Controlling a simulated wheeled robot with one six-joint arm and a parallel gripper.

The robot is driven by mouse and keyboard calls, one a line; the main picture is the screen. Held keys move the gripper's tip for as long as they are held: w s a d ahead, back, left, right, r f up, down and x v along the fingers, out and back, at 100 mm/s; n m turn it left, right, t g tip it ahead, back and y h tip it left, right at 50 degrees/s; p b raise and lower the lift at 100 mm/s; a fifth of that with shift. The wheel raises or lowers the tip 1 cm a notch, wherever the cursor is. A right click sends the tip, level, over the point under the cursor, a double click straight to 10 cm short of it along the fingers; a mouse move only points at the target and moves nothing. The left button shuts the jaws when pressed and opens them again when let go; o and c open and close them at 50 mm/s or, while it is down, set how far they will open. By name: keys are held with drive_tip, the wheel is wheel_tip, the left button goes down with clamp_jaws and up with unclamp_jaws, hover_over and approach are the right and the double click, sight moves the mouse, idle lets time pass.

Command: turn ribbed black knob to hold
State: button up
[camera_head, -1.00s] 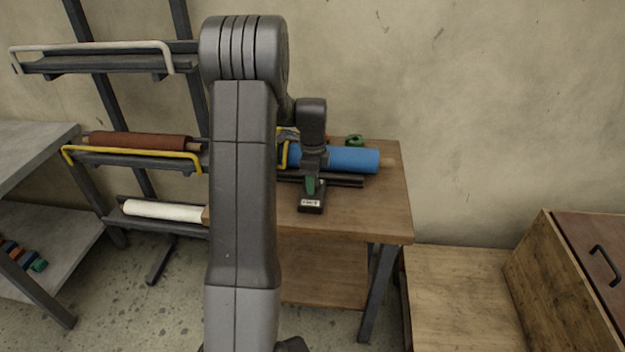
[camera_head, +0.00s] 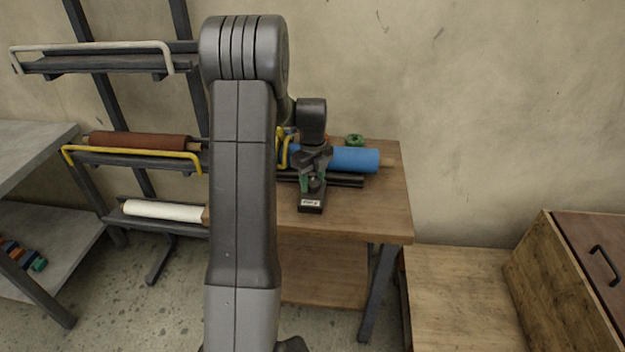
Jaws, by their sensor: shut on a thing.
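The ribbed black knob (camera_head: 315,185) shows small and dark on top of a black box (camera_head: 311,204) with a white label on its front. The box stands on the wooden table. My gripper (camera_head: 314,182) points down over the box, with green-tipped fingers at either side of the knob, shut on it. The label's writing and the knob's pointer are too small to read. The fingers hide part of the knob.
A blue roll (camera_head: 355,159) lies on the wooden table (camera_head: 385,220) behind the box, with a dark bar (camera_head: 348,181) in front of it. A green ring (camera_head: 355,140) sits at the back. A rack with a brown roll (camera_head: 135,141) and white roll (camera_head: 160,210) stands left.

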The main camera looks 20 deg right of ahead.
sight(313, 182)
drive_tip(key=shift+r, duration=0.1)
idle(0.4)
drive_tip(key=o, duration=1)
drive_tip(key=shift+c, duration=0.2)
wheel_tip(313, 182, up, 14)
wheel_tip(313, 182, down, 14)
drive_tip(key=shift+f, duration=0.1)
idle(0.3)
